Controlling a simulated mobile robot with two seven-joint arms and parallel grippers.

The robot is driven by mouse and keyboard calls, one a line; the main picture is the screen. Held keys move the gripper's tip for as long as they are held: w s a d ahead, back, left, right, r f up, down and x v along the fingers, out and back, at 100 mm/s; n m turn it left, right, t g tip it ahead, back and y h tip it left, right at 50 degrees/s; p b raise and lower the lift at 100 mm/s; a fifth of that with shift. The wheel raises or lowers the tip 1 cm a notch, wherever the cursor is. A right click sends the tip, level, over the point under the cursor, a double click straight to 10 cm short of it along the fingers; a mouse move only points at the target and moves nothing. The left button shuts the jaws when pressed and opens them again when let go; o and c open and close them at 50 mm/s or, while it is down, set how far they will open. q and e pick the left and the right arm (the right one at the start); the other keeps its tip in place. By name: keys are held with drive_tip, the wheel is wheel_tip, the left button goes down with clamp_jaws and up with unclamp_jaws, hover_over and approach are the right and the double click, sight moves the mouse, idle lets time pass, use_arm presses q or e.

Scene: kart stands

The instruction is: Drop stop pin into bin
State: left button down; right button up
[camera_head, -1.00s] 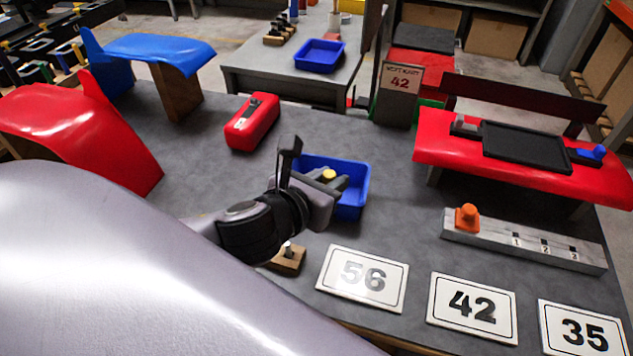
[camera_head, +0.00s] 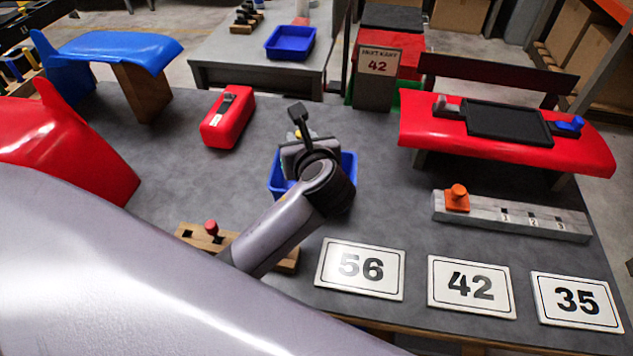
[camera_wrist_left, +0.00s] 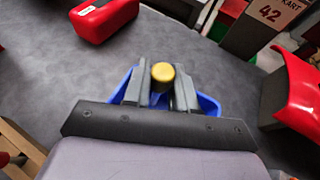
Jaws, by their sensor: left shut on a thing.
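My left gripper (camera_head: 300,150) is over the blue bin (camera_head: 349,165) on the grey table and hides much of it. In the left wrist view the gripper (camera_wrist_left: 161,84) is shut on the stop pin, whose round yellow head (camera_wrist_left: 163,73) shows between the fingers. The blue bin (camera_wrist_left: 208,106) shows behind and on both sides of the fingers. How far the pin is above the bin floor I cannot tell. My right gripper is not in view.
A wooden block (camera_head: 188,234) with a red-topped pin (camera_head: 211,228) lies partly behind my arm. A red box (camera_head: 228,118) is at the back left. Number cards (camera_head: 361,268) and a grey strip with an orange knob (camera_head: 457,198) are at the right.

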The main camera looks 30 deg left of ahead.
use_arm(q)
drive_tip(key=shift+d+f+n+g+y, duration=0.3)
drive_tip(key=shift+f+n+y, duration=0.1)
drive_tip(key=shift+f, duration=0.1)
wheel_tip(320, 180, down, 5)
drive_tip(key=shift+f+b, duration=0.15)
drive_tip(key=shift+b, duration=0.45)
drive_tip(key=shift+f, duration=0.35)
drive_tip(key=c, duration=0.8)
unclamp_jaws()
drive_tip(key=shift+r, duration=0.1)
